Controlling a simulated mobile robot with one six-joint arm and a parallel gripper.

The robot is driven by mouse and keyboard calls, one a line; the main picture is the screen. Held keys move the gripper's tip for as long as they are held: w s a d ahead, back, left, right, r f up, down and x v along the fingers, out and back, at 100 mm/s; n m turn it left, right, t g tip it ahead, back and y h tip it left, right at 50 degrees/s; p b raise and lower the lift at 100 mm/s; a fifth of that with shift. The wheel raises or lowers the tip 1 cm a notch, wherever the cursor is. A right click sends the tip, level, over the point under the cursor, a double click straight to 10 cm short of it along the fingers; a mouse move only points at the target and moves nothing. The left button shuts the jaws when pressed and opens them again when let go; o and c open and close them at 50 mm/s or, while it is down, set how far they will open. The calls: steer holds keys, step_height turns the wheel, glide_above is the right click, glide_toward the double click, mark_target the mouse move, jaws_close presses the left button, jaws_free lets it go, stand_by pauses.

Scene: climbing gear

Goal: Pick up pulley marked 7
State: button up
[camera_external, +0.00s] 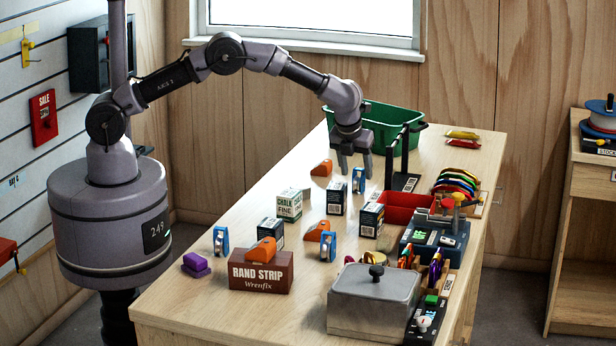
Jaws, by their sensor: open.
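Three small blue pulley-like pieces stand on the wooden table: one (358,181) towards the back, one (327,247) near the middle, and one (221,241) at the left edge. No number can be read on any of them, so I cannot tell which is marked 7.
Chalk boxes (289,205), orange pieces (321,169) and a brown RAND STRIP box (261,275) stand around the blue pieces. A green crate (378,113) is behind my gripper. A red tray (403,203) and a grey lidded box (372,300) are at right.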

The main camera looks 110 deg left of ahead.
mark_target(359, 179)
steer(key=b+x, duration=0.1)
steer(key=x, duration=0.3)
steer(key=shift+w+a+f, duration=0.1)
steer(key=shift+w+f, duration=0.1)
steer(key=shift+f, duration=0.1)
steer(key=shift+r, duration=0.15)
steer(key=shift+c, duration=0.2)
jaws_close()
steer(key=shift+r, duration=0.1)
